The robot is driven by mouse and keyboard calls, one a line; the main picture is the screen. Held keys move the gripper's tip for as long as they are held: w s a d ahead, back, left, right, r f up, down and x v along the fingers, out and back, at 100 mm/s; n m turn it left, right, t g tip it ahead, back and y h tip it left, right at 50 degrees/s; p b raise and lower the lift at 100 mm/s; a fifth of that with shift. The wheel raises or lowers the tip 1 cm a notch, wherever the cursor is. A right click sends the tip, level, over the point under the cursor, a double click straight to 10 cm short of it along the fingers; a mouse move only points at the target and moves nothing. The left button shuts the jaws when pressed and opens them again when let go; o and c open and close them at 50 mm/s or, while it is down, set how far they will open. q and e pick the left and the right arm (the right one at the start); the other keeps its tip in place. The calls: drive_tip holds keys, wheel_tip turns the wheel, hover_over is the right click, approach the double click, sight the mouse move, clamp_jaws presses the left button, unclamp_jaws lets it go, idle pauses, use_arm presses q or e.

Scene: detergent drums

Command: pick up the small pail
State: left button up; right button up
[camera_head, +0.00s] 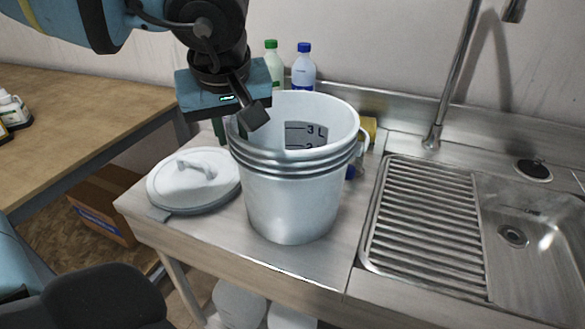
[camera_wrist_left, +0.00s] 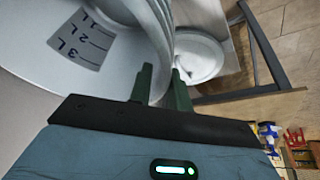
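The small pail (camera_head: 293,200) is white, with ridges below its rim and a litre scale inside. It stands upright and open on the steel counter. My left gripper (camera_head: 255,120) is at the left part of its rim, coming from above. In the left wrist view, the two dark fingers (camera_wrist_left: 165,88) are close together, with the pail's wall (camera_wrist_left: 130,48) running between them. One finger is inside the pail and one outside, and they look shut on the wall. The fingertips' contact is partly hidden. My right gripper is not in view.
A round white lid (camera_head: 195,180) lies left of the pail. A green-capped bottle (camera_head: 272,65) and a blue-capped bottle (camera_head: 303,70) stand behind it. A ridged sink drainer (camera_head: 425,225) and tap (camera_head: 433,135) are to the right. A wooden table (camera_head: 80,115) stands left.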

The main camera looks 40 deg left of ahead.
use_arm(q)
clamp_jaws()
drive_tip(key=shift+r, duration=0.2)
